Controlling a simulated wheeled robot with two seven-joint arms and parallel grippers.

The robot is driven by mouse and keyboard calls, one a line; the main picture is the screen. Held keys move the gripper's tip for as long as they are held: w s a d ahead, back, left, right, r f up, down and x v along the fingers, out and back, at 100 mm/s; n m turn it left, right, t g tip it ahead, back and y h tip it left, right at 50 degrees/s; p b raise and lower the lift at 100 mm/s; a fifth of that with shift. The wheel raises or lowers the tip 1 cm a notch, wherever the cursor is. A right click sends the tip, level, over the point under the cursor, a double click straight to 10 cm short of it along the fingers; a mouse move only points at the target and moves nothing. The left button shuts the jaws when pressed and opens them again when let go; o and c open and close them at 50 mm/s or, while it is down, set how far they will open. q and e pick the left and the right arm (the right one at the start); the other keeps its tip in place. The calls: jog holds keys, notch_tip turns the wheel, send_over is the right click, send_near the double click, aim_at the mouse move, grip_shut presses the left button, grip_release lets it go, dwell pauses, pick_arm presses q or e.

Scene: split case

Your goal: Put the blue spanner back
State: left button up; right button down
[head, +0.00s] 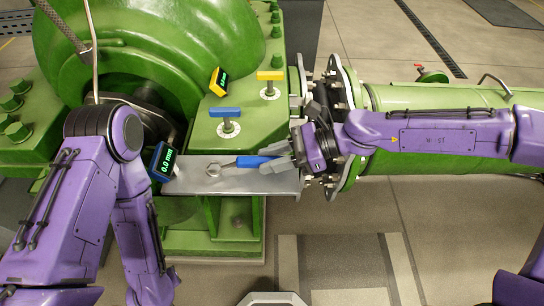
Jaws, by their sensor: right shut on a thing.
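The blue spanner (250,161) has a blue handle and a silver ring end (213,170) that points left. My right gripper (275,156) comes in from the right and is shut on the handle's right end. The spanner lies over a flat grey metal shelf (255,185) on the front of the green machine; I cannot tell whether it touches the shelf. My left arm (100,150) fills the left side, bent at the elbow, and its gripper is not in view.
A blue display (164,163) reading 0.0 mm stands at the shelf's left end. A yellow display (219,82), a blue T-shaped piece (226,113) and a yellow one (270,76) stand on the green machine (160,45). A flanged green pipe (440,100) lies behind my right arm.

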jog(key=shift+f, duration=0.5)
jog(key=shift+c, duration=1.4)
grip_release()
jog(key=shift+d+r, duration=0.1)
jog(key=shift+d, duration=0.05)
jog(key=shift+b+v, duration=0.3)
jog(key=shift+v, duration=2.55)
